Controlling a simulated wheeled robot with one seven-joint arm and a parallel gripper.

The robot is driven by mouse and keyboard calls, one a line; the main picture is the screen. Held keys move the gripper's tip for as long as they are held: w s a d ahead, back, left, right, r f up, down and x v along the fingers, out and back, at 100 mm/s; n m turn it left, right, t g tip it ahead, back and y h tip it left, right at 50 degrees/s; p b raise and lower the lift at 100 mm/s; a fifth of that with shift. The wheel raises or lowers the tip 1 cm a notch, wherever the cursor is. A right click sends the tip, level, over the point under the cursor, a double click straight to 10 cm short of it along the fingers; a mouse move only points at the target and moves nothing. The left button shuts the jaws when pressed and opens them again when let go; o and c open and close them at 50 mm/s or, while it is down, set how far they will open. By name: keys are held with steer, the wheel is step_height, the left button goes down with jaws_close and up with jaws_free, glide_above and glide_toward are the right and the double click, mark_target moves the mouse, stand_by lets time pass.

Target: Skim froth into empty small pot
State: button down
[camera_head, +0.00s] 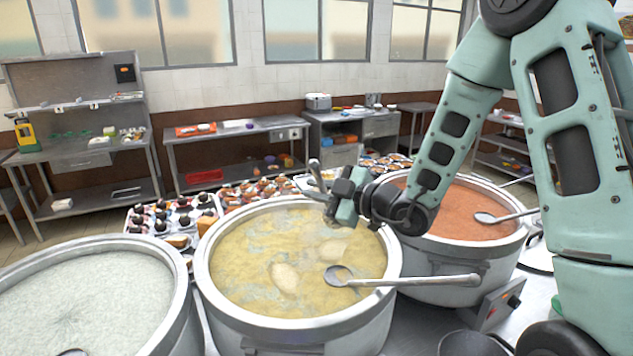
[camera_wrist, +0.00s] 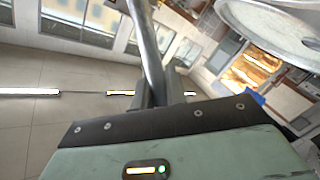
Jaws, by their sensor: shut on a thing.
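My gripper (camera_head: 338,198) is above the far right part of the middle stockpot (camera_head: 208,285). It is shut on a metal utensil (camera_head: 316,176) whose grey rod sticks up to the left; the rod also shows between the fingers in the wrist view (camera_wrist: 148,50). The utensil's working end cannot be made out. The middle pot holds yellowish broth (camera_head: 245,250) with pale froth patches (camera_head: 285,277). A ladle (camera_head: 430,281) rests in it, handle over the right rim. A dark small pot (camera_head: 475,345) is partly visible at the bottom edge; its inside is hardly visible.
A stockpot of white congee (camera_head: 85,300) stands left. A stockpot of reddish soup (camera_head: 450,210) with a ladle (camera_head: 505,215) stands right, behind my arm. Trays of small foods (camera_head: 175,215) sit behind the pots. Steel tables (camera_head: 235,135) line the back wall.

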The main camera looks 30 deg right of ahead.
steer(key=w+d+m+g+p, duration=0.2)
steer(key=w+d+m+p, duration=0.1)
steer(key=w+d+p, duration=0.15)
step_height(320, 180, down, 7)
steer(key=a+b, duration=0.1)
steer(key=b, duration=0.5)
steer(key=s+a+f+n+t+b, duration=0.2)
steer(key=s+a+f+n+b, duration=0.1)
steer(key=s+b, duration=0.4)
steer(key=a+f+b, duration=0.1)
steer(key=a+b, duration=0.1)
steer(key=b, duration=0.1)
steer(key=shift+a, duration=0.3)
steer(key=shift+r, duration=0.1)
